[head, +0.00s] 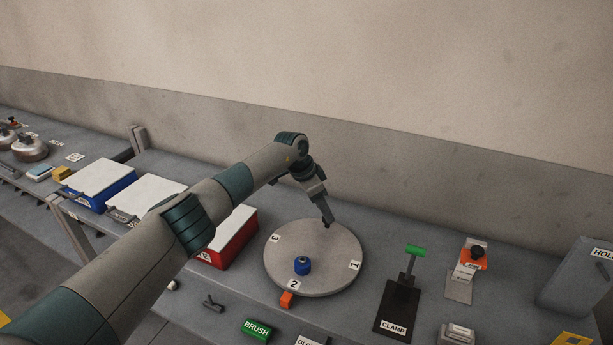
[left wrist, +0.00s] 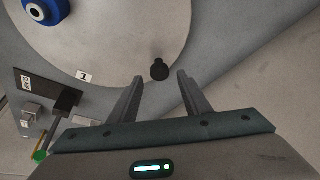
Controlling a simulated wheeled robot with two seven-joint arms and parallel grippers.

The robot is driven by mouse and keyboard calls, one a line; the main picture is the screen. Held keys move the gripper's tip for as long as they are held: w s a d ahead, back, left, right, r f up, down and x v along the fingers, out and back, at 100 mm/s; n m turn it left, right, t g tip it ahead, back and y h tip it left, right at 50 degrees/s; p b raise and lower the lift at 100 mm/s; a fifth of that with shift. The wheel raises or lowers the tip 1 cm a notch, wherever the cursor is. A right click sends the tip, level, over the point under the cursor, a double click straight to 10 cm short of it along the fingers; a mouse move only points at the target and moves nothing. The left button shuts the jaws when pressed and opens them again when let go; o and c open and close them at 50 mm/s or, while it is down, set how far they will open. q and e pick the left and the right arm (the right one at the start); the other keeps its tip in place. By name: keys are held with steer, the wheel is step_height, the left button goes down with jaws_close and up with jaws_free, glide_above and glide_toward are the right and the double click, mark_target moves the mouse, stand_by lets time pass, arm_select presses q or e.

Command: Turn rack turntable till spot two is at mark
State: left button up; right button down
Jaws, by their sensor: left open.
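The round grey turntable (head: 325,275) sits on the bench with labels 1, 2 and 3 near its rim. Spot two (head: 294,285) faces the front, close to the orange mark (head: 286,299) at the rim. A blue part (head: 303,265) stands on the disc near label 2; it also shows in the left wrist view (left wrist: 46,10). A dark peg (left wrist: 159,69) stands near the disc's far edge. My left gripper (head: 327,224) is over that edge. In the left wrist view its open fingers (left wrist: 158,80) lie either side of the peg's line, with nothing held. My right gripper is not in view.
A green-handled clamp (head: 410,270) stands right of the turntable. A red bin (head: 236,240) is close on its left, beneath my arm, with a blue bin (head: 100,182) farther left. A green brush block (head: 257,330) lies in front. The wall is behind the bench.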

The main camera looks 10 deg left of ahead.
arm_select(q)
steer(key=b+v, duration=0.3)
steer(key=v, duration=1.1)
steer(key=shift+a+r+b, duration=0.2)
steer(key=shift+r+b, duration=0.15)
steer(key=shift+b, duration=0.05)
steer(key=shift+s+f, duration=0.1)
steer(key=shift+s, duration=0.05)
